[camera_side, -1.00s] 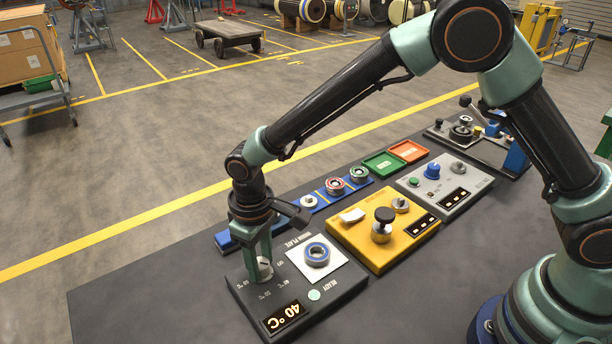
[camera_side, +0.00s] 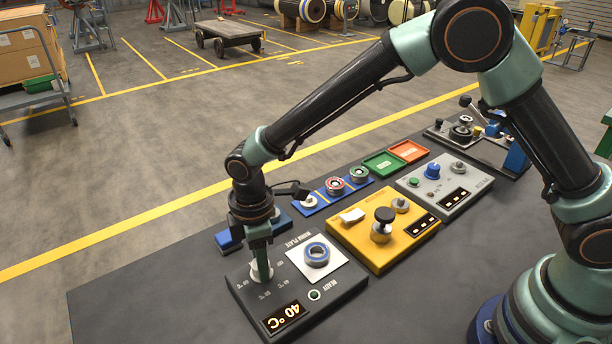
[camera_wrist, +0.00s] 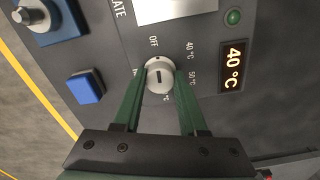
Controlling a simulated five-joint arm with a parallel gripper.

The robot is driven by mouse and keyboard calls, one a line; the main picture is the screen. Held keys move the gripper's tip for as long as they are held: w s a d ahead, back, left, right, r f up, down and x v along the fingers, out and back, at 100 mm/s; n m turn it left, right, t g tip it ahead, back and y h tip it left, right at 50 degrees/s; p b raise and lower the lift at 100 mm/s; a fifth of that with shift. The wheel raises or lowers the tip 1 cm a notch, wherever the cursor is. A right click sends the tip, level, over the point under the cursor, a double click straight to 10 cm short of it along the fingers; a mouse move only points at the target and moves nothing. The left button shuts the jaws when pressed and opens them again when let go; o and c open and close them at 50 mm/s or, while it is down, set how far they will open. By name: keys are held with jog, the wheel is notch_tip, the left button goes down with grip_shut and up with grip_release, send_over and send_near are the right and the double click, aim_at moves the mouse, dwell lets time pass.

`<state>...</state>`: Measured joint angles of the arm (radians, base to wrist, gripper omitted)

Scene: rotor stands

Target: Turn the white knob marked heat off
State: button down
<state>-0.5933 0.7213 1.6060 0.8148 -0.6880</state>
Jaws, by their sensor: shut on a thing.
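The white knob (camera_wrist: 158,72) sits on the dark warm-plate panel (camera_side: 342,291). In the wrist view its dark mark runs roughly up and down the picture, its upper end toward the printed OFF; 40 °C and 50 °C are printed to its right. My gripper (camera_wrist: 160,80) is shut on the knob, one green finger on each side. In the side view my gripper (camera_side: 262,270) points straight down at the panel and partly hides the knob (camera_side: 256,274). The display (camera_side: 284,317) reads 40 °C. The READY lamp (camera_side: 314,295) looks dark green.
A yellow panel (camera_side: 371,261) with a black-topped knob stands to the right, then a grey panel (camera_side: 451,198). A blue rack (camera_side: 316,205) with rings runs behind. The table's front left is clear.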

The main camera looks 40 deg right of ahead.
jog(key=shift+r+n, duration=0.15)
jog(key=shift+n, duration=0.35)
jog(key=shift+c, duration=2.3)
grip_release()
notch_tip(320, 180, up, 12)
